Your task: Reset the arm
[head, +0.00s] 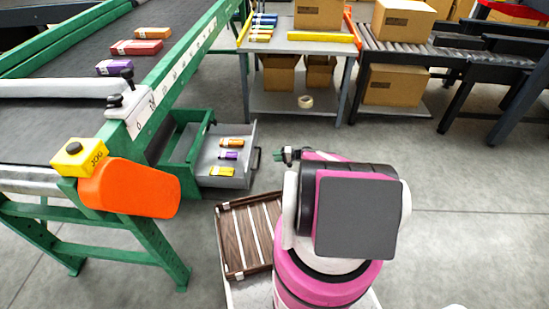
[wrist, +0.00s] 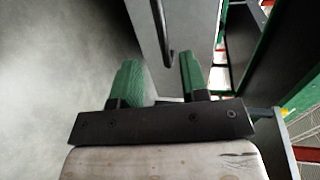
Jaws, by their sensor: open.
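My pink, white and black arm fills the lower middle of the head view. My gripper (head: 285,155) shows just past it, to the right of the open grey drawer. In the wrist view my gripper (wrist: 157,82) has its two green fingers apart, with nothing held between them. The drawer's front panel (wrist: 150,28) and its dark bar handle (wrist: 163,35) lie ahead of the fingers; I cannot tell the exact gap. The drawer (head: 245,150) is pulled out from the green machine frame and holds orange, purple and yellow items (head: 222,171).
A brown slatted tray (head: 233,235) lies left of my arm. The green conveyor (head: 190,70) with an orange cover (head: 130,188) and yellow button box (head: 78,152) stands left. A grey worktable (head: 284,47) and roller conveyor (head: 400,52) stand behind. Floor to the right is clear.

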